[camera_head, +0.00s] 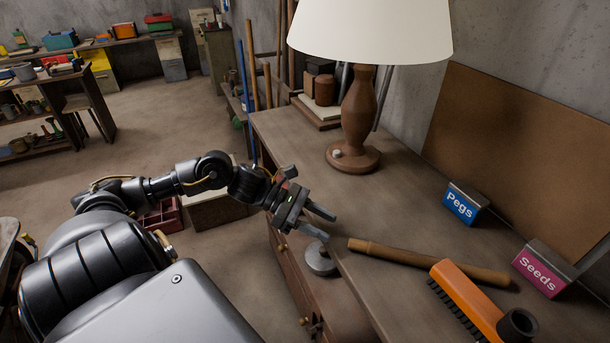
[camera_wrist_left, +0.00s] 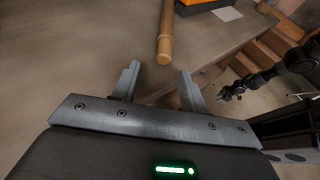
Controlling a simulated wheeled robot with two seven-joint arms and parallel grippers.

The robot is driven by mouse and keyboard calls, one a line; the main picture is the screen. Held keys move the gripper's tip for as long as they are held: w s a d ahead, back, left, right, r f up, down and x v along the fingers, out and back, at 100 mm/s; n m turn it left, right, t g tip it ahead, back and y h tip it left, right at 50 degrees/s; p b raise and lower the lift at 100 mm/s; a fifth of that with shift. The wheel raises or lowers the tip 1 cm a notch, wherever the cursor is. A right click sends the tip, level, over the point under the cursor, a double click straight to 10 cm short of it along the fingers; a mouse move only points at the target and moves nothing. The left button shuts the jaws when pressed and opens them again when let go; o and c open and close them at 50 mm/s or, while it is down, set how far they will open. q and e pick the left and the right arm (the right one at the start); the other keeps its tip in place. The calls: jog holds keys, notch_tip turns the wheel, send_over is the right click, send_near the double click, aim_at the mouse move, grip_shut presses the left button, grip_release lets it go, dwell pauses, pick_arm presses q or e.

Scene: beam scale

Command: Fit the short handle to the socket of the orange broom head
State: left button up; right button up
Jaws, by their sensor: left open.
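The short handle (camera_head: 425,260) is a brown wooden rod lying on the workbench, its near end close to the front edge. It also shows in the left wrist view (camera_wrist_left: 166,35), with its rounded end just beyond my fingers. The orange broom head (camera_head: 468,298) lies to its right, with dark bristles and a dark round socket (camera_head: 517,325). A bit of its orange body shows in the wrist view (camera_wrist_left: 195,3). My left gripper (camera_head: 324,222) is open and empty at the bench edge, short of the handle's end. My right gripper (camera_wrist_left: 228,93) shows small and dark.
A lamp (camera_head: 358,120) stands at the back of the bench. A blue "Pegs" sign (camera_head: 461,204) and a pink "Seeds" sign (camera_head: 543,268) stand behind the handle. A grey round piece (camera_head: 320,262) is below my left gripper. The bench between lamp and handle is clear.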

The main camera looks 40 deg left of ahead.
pick_arm(q)
jog(key=shift+b+v, duration=0.4)
jog(key=shift+v, duration=2.35)
